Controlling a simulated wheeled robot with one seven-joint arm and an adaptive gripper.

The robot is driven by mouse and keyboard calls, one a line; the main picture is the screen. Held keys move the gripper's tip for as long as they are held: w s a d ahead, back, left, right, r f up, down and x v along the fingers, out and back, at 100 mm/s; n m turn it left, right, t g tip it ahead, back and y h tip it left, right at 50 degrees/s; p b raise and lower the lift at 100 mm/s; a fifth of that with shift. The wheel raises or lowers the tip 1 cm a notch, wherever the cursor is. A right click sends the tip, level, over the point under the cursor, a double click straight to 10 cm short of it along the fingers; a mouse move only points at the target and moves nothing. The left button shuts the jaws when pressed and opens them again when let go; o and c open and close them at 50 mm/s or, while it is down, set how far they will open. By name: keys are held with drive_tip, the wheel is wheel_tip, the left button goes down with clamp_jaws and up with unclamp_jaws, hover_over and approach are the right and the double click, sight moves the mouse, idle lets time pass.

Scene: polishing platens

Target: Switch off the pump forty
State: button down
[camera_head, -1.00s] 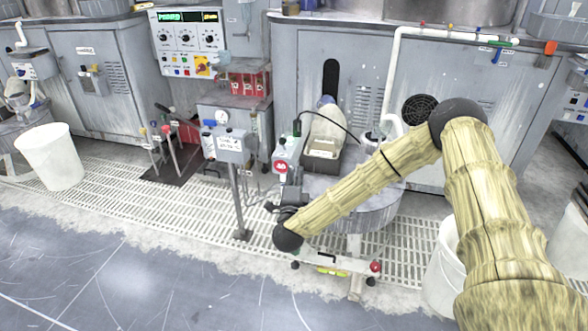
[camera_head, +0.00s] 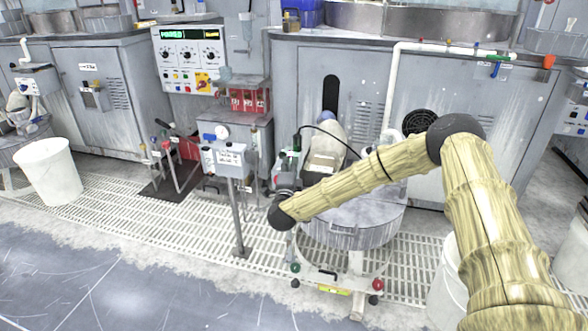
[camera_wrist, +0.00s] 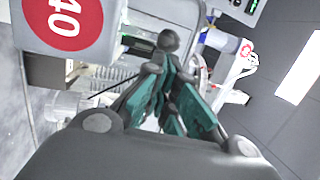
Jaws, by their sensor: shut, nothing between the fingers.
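The pump's control box, with a red round label reading 40 (camera_wrist: 65,18), is at the upper left of the wrist view, close to my gripper. The switch position is not readable.
A grey box on a post (camera_head: 229,160) stands left of my gripper. A drum on a wheeled stand (camera_head: 352,222) is below my forearm. A white bucket (camera_head: 50,172) is at far left. Open grating lies in front.

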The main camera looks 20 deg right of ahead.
drive_tip(key=shift+r, duration=0.1)
idle(0.3)
drive_tip(key=shift+w+d+r+p, duration=0.1)
drive_tip(key=shift+r+p, duration=0.05)
drive_tip(key=shift+p, duration=0.45)
